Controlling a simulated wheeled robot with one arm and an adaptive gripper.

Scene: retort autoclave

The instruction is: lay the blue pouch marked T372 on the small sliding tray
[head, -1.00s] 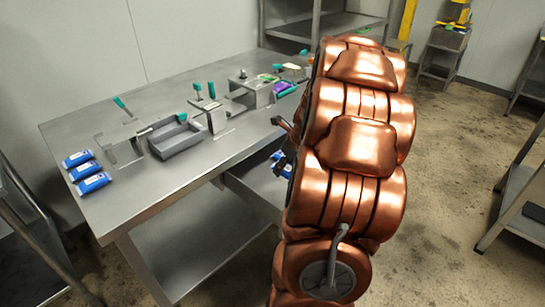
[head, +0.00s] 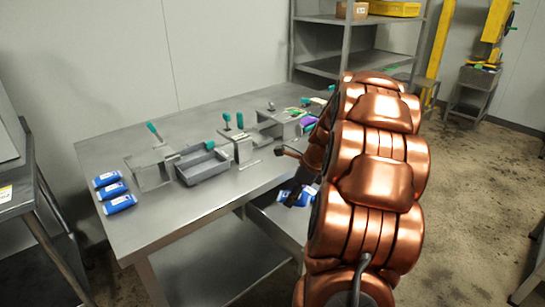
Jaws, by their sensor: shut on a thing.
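My gripper (head: 293,193) is dark and partly hidden behind my copper-coloured arm, at the table's right front side. It is shut on a blue-and-white pouch (head: 304,196), of which only parts show around the fingers; its marking cannot be read. Below it, a grey metal tray-like surface (head: 277,226) juts out from under the table edge. It may be the small sliding tray; my arm hides its right part. I cannot tell whether the pouch touches it.
Three blue pouches (head: 113,191) lie in a row at the steel table's (head: 180,222) left end. A grey bin (head: 203,170) and metal fixtures with green handles (head: 152,168) stand on the table. A shelf rack (head: 345,61) stands behind. The table's front left is clear.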

